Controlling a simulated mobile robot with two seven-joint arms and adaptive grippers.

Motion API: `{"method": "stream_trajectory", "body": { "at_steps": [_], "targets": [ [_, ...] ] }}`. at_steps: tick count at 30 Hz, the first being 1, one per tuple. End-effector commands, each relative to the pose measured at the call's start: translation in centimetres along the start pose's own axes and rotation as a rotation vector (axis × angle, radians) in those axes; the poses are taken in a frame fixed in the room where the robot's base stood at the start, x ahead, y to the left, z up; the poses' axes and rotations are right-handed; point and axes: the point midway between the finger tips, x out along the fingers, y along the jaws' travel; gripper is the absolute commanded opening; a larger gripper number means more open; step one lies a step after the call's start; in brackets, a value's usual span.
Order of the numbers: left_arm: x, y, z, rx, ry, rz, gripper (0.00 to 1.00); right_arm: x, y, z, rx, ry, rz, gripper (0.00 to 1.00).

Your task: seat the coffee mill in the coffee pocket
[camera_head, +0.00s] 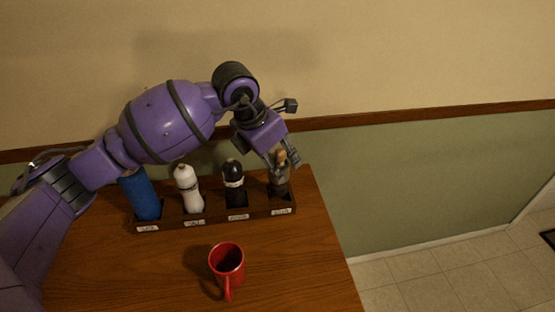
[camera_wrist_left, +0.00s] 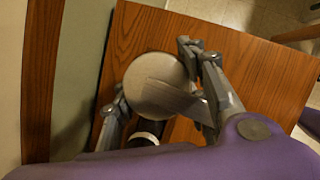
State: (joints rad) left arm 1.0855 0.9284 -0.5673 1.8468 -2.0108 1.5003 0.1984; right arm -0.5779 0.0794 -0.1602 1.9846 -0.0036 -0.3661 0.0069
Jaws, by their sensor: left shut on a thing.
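My left gripper (camera_head: 281,166) is shut on the coffee mill (camera_head: 281,188), which shows a tan knob above a darker body. The mill is over or in the rightmost pocket of the dark wooden rack (camera_head: 215,220). I cannot tell whether its base touches the pocket floor. In the left wrist view the gripper's fingers (camera_wrist_left: 153,80) are on either side of the mill's round pale top (camera_wrist_left: 156,88). The rack's small front labels are too blurred to read. My right gripper is not in view.
In the rack stand a black mill (camera_head: 234,188) beside the held one, a white mill (camera_head: 188,190) and a blue cylinder (camera_head: 142,196). A red mug (camera_head: 227,262) stands in front on the wooden counter (camera_head: 180,270). The wall is close behind; the counter's right edge is near.

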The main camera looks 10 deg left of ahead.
Motion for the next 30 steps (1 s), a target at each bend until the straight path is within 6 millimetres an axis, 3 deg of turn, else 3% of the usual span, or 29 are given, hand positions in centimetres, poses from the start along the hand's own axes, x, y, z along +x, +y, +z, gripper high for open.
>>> {"method": "stream_trajectory", "body": {
  "at_steps": [30],
  "targets": [
    [1.1, 0.0, -0.5, 0.0, -0.001, 0.0, 0.0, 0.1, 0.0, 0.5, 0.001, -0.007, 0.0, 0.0]
  ]
}}
